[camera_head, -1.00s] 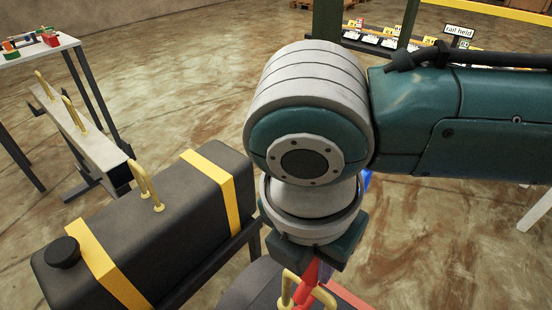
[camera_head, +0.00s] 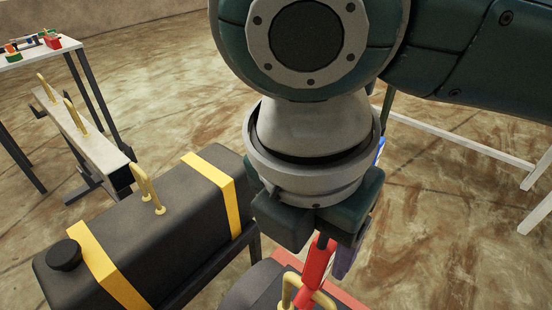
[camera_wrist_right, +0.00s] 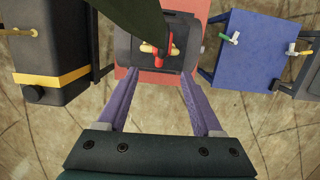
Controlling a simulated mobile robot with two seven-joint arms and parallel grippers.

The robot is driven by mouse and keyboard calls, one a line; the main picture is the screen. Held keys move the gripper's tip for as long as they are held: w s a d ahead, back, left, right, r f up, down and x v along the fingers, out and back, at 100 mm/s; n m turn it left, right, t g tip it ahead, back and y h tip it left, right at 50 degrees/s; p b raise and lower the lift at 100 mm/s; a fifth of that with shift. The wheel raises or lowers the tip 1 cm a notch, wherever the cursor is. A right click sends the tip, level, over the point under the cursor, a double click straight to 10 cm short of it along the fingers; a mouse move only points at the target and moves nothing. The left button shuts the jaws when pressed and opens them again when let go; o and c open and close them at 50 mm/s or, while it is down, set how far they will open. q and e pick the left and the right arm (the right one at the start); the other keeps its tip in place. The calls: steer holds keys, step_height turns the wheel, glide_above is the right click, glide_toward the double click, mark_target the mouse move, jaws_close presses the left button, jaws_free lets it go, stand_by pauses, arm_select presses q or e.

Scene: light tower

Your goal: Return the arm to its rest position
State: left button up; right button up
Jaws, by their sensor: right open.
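My right gripper (camera_wrist_right: 158,80) has its two purple fingers spread, with nothing between them in the right wrist view. Beyond the fingertips a red clip-like piece (camera_wrist_right: 165,42) sits at a brass handle (camera_wrist_right: 147,48) on a dark rounded block (camera_wrist_right: 152,62). In the head view the red piece (camera_head: 318,262) shows just below my right wrist, beside a purple finger, at the brass handle (camera_head: 310,290). My right arm comes in from the upper right and hides much of the middle. I cannot tell whether a finger touches the red piece. My left gripper is not in view.
A black tank with yellow bands (camera_head: 165,225) stands to the left, a brass loop on top. Behind it are a narrow beam with brass loops (camera_head: 82,130) and a white table (camera_head: 40,50). A blue box (camera_wrist_right: 250,50) stands right of the dark block in the wrist view.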

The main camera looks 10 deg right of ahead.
steer(key=s+a+r+m+y, duration=0.2)
steer(key=s+a+m+y, duration=0.35)
steer(key=m, duration=0.35)
steer(key=s+d+f+m+t+h, duration=0.1)
steer(key=s+d+f+m+h, duration=0.15)
steer(key=d+m, duration=0.55)
steer(key=s+d+f+m+t+h, duration=0.1)
steer(key=s+d+f+m, duration=0.1)
steer(key=s+d+m, duration=0.4)
step_height(320, 180, up, 37)
steer(key=w+d+m+p, duration=0.1)
steer(key=w+p, duration=0.1)
steer(key=p, duration=3.4)
steer(key=shift+w+d+p, duration=0.25)
steer(key=shift+d+p, duration=0.05)
